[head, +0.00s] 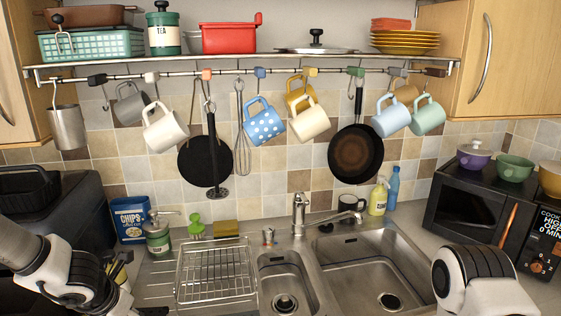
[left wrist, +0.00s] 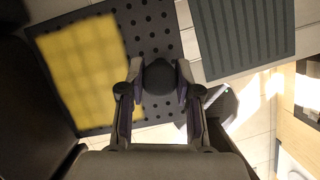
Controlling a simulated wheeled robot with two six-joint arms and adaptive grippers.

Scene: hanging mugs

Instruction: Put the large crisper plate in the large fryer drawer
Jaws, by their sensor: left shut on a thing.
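In the left wrist view, a dark perforated plate (left wrist: 150,22), which looks like the large crisper plate, lies behind my left gripper (left wrist: 160,80). The gripper's fingers are closed on a dark rounded piece, apparently the plate's knob. A yellow gridded slab (left wrist: 85,70) covers much of the plate's left side. In the head view, my left arm comes in at the lower left, and what it holds cannot be made out. The black fryer (head: 80,205) stands at the left. Its drawers cannot be clearly seen. My right arm shows at the lower right, with its gripper out of view.
A grey ribbed mat (left wrist: 250,35) and sunlit floor tiles show in the left wrist view. In the head view, a wire dish rack (head: 215,270), a soap dispenser (head: 157,236) and a blue chips tin (head: 130,220) stand right of the fryer. Mugs and pans hang above the sink (head: 375,260).

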